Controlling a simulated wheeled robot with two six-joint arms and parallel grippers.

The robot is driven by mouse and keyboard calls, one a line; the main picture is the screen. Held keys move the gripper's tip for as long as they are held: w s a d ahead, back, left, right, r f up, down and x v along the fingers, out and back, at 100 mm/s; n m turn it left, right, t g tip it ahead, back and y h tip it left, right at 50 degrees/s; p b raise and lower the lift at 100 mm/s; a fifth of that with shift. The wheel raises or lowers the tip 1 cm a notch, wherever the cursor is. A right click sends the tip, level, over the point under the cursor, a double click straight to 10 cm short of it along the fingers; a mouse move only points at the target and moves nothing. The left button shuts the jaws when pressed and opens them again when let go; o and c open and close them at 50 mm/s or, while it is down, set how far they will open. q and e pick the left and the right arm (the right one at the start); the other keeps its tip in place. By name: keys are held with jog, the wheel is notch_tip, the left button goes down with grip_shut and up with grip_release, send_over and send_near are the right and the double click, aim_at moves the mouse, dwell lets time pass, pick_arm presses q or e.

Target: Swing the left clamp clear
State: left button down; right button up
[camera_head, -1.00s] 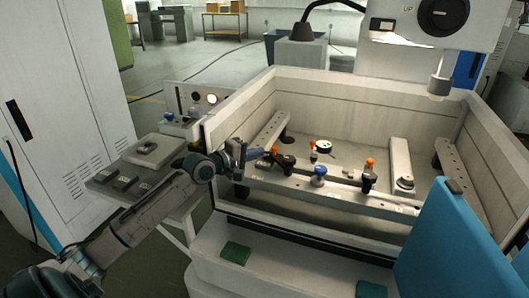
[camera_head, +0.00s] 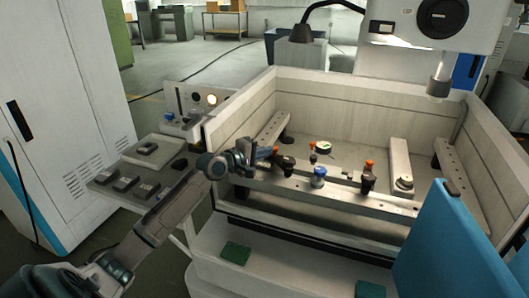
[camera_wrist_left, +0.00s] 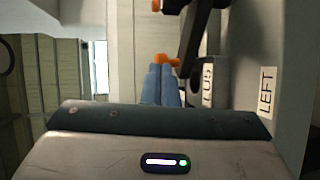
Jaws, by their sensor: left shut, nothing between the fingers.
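The left clamp (camera_head: 287,164) is a dark clamp with an orange tip on the near rail of the tank, left of centre. My left gripper (camera_head: 264,153) reaches over the tank's left wall from the left. Its blue fingers are shut with nothing between them. In the left wrist view the fingertips (camera_wrist_left: 162,70) are at an orange tip (camera_wrist_left: 167,59) and seem to touch it. A dark clamp arm (camera_wrist_left: 194,40) runs beside it, near a label reading LEFT (camera_wrist_left: 267,90). My right gripper is not in view.
A blue knob (camera_head: 319,176) and another orange-topped clamp (camera_head: 368,177) stand along the near rail (camera_head: 395,205). A machine head (camera_head: 438,80) hangs at upper right.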

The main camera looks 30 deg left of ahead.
pick_arm(q)
jog(key=shift+w+r+p, duration=0.1)
jog(key=shift+w+p, duration=0.25)
jog(key=shift+w, duration=0.5)
jog(key=shift+p+x, duration=0.4)
jog(key=shift+x, duration=0.6)
jog(key=shift+w+d+r+p, duration=0.1)
jog(key=shift+w+d+p, duration=0.4)
jog(key=shift+w, duration=0.5)
jog(key=shift+w+d, duration=0.55)
jog(key=shift+d, duration=0.1)
